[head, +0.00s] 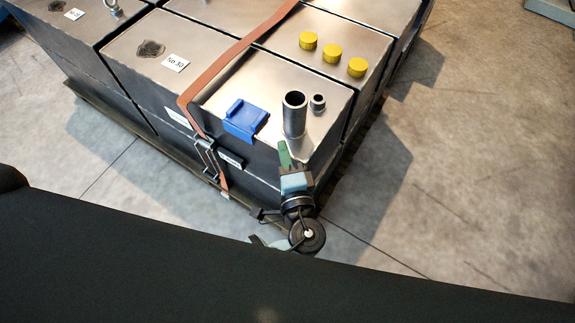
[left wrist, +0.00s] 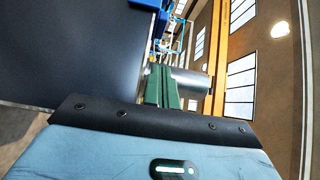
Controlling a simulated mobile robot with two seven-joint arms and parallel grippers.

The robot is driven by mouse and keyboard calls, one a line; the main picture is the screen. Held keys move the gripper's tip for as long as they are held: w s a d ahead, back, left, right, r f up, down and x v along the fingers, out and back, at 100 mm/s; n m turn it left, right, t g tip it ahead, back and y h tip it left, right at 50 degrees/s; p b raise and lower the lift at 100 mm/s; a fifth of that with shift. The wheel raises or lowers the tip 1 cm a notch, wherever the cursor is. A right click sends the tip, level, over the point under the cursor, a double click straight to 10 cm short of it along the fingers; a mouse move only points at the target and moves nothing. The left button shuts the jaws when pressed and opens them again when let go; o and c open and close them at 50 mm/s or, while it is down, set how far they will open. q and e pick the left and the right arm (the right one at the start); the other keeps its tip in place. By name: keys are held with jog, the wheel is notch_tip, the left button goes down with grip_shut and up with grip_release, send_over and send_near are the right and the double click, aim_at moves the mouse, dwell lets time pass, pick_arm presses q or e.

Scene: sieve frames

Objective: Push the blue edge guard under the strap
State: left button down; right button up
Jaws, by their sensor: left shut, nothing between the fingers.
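The blue edge guard (head: 245,119) sits over the front top edge of a grey metal box, to the right of the strap and apart from it. The orange-brown strap (head: 224,65) runs across the box tops, bends over the front edge and goes down to a metal buckle (head: 206,158). My left gripper (head: 282,146) has green fingers, shut and empty, at the box's front edge, to the right of the guard. The fingers also show in the left wrist view (left wrist: 161,86), with a blue part, likely the guard (left wrist: 161,22), beyond them. My right gripper is not in view.
A tall open metal pipe (head: 294,115) and a shorter one (head: 318,103) stand on the box just behind my left gripper. Yellow caps (head: 332,53) sit farther back. The boxes stand on a dark pallet, with bare concrete floor (head: 470,170) to the right.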

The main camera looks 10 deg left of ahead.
aim_at(216, 111)
pick_arm(q)
jog(key=x, duration=0.3)
jog(key=shift+w+a, duration=0.1)
jog(key=shift+w, duration=0.1)
jog(key=shift+w+a+p, duration=0.2)
jog(key=shift+a, duration=0.4)
jog(key=shift+w+a+p, duration=0.15)
jog(key=shift+w+a, duration=0.05)
jog(key=shift+a, duration=0.35)
jog(key=shift+w+a, duration=0.2)
jog(key=shift+a, duration=0.5)
jog(key=shift+w+a, duration=0.15)
jog(key=shift+a, duration=0.2)
jog(key=w+a, duration=0.1)
jog(key=a, duration=0.3)
jog(key=w+a+b, duration=0.1)
jog(key=w+a, duration=0.1)
jog(key=a, duration=0.2)
jog(key=w+a+b, duration=0.1)
jog(key=a, duration=0.4)
jog(key=shift+w+f, duration=0.1)
jog(key=shift+w, duration=0.25)
jog(key=shift+w+a, duration=0.15)
jog(key=shift+a, duration=0.25)
